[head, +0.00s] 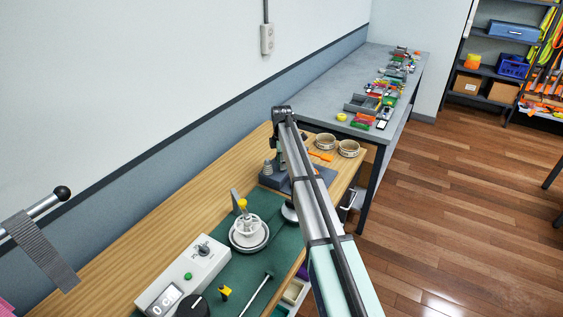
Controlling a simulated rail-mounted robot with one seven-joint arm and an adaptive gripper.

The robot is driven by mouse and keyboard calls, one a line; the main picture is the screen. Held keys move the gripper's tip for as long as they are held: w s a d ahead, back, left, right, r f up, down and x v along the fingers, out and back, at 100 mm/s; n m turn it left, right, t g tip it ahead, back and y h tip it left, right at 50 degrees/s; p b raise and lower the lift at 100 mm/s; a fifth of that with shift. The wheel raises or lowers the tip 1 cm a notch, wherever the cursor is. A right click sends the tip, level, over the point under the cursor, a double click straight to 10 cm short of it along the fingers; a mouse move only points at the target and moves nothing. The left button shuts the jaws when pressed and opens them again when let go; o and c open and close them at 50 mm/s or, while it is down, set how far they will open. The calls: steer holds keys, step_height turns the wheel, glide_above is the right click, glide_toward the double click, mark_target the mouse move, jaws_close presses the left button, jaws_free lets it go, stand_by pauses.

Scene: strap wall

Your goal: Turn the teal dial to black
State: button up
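I cannot make out a teal dial in the head view. A white control box (187,274) at the lower left of the green mat has a dark grey knob (203,250), a green button (188,276) and a small display (164,300). My arm reaches from the bottom right up to a joint above the bench's far end. My gripper cannot be made out; the part of the arm beyond that joint is largely hidden.
The wooden bench (118,266) carries a green mat (222,286) with a white round device (249,232). A grey table (360,78) with small parts lies beyond. A strap on a rod (45,250) is at left. The floor at right is clear.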

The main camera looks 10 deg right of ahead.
jaws_close()
steer(key=m+b, duration=0.1)
steer(key=m, duration=0.2)
steer(key=shift+w+f+m+b, duration=0.1)
steer(key=shift+m+b, duration=0.2)
steer(key=shift+b, duration=0.1)
steer(key=m+b, duration=0.1)
steer(key=m, duration=0.4)
steer(key=shift+w+m+b, duration=0.1)
steer(key=shift+m+b, duration=0.2)
steer(key=shift+b, duration=0.05)
steer(key=m+b, duration=0.1)
steer(key=m, duration=0.3)
steer(key=shift+w+d, duration=0.1)
steer(key=shift+d, duration=0.05)
steer(key=shift+d+m+b, duration=0.1)
steer(key=shift+m+b, duration=0.2)
steer(key=shift+m, duration=2.1)
